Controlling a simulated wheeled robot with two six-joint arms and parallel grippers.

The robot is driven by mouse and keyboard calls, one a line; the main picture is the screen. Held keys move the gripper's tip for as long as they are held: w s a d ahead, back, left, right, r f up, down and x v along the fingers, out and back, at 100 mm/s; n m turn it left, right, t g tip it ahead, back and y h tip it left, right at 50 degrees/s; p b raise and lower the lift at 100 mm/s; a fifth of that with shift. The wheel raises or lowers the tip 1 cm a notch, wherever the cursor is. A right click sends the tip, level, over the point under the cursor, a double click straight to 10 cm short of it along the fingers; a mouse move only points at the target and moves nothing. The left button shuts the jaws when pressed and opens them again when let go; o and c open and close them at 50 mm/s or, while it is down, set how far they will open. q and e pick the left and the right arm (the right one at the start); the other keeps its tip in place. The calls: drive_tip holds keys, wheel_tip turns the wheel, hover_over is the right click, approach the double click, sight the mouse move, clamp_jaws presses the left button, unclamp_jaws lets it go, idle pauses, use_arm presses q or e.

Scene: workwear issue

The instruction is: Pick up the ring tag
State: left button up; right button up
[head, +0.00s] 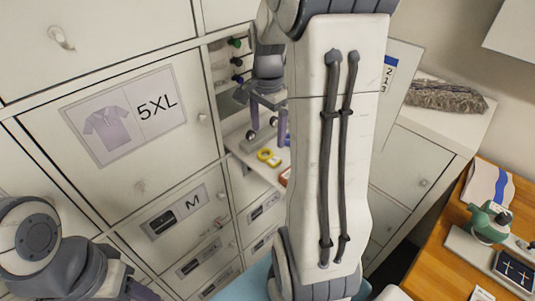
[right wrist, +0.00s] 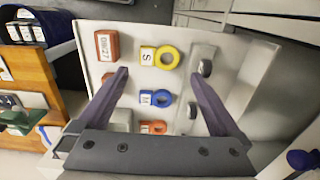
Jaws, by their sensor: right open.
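Several ring tags lie on a white shelf board (right wrist: 88,35), seen in the right wrist view. One has a yellow ring and an "S" label (right wrist: 168,57), one a blue ring (right wrist: 163,97), one an orange ring (right wrist: 157,128), partly hidden by my gripper. The yellow ring tag also shows in the head view (head: 266,155). My right gripper (right wrist: 160,76) is open and empty, its fingers spread to either side above the tags. It also shows in the head view (head: 268,121). Part of my left gripper (head: 140,290) shows at the bottom left; its jaws cannot be made out.
A grey strip with dark knobs (right wrist: 205,68) stands beside the tags, and an orange labelled block (right wrist: 107,45) lies left of them. Locker doors marked "5XL" (head: 125,115) and "M" (head: 178,212) are shut. A wooden desk (head: 440,245) is at the right.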

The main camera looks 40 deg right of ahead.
sight(268, 156)
wheel_tip(268, 156, down, 3)
drive_tip(key=shift+r, duration=0.1)
drive_tip(key=shift+f+p, duration=0.3)
drive_tip(key=shift+p, duration=0.2)
wheel_tip(268, 156, down, 4)
drive_tip(key=shift+d+r+p, duration=0.1)
drive_tip(key=shift+r+p, duration=0.05)
drive_tip(key=shift+p, duration=0.65)
drive_tip(key=shift+f, duration=0.45)
drive_tip(key=c, duration=1)
